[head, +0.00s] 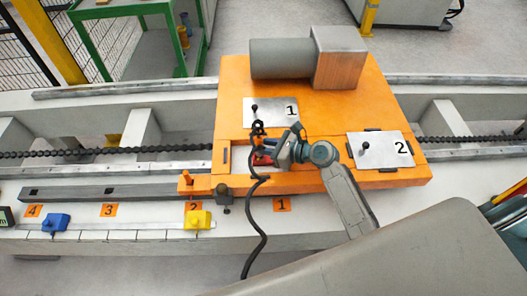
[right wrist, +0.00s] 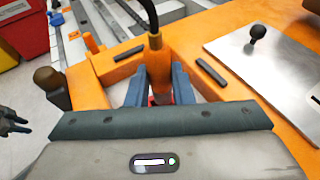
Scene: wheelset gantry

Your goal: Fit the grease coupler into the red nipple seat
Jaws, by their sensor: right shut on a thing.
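My right gripper (head: 274,153) is over the opening in the left part of the orange carriage, left of plate 2. In the right wrist view its two blue-grey fingers (right wrist: 159,86) are shut on the grease coupler (right wrist: 157,68), a brownish cylinder with a black hose (right wrist: 152,14) leaving its top. The coupler looks roughly upright. Red of the nipple seat (head: 261,160) shows beside the gripper in the head view, and a little red shows low between the fingers. How deep the coupler sits is hidden. My left gripper (right wrist: 14,122) shows small at the wrist view's left edge, its fingers apart.
The orange carriage (head: 228,95) bears plate 1 (head: 281,117), plate 2 (head: 371,154) with black knobs, and a grey motor (head: 280,60). The hose (head: 261,222) hangs over the front edge. Yellow (head: 199,219) and blue (head: 54,222) blocks stand on the front ledge.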

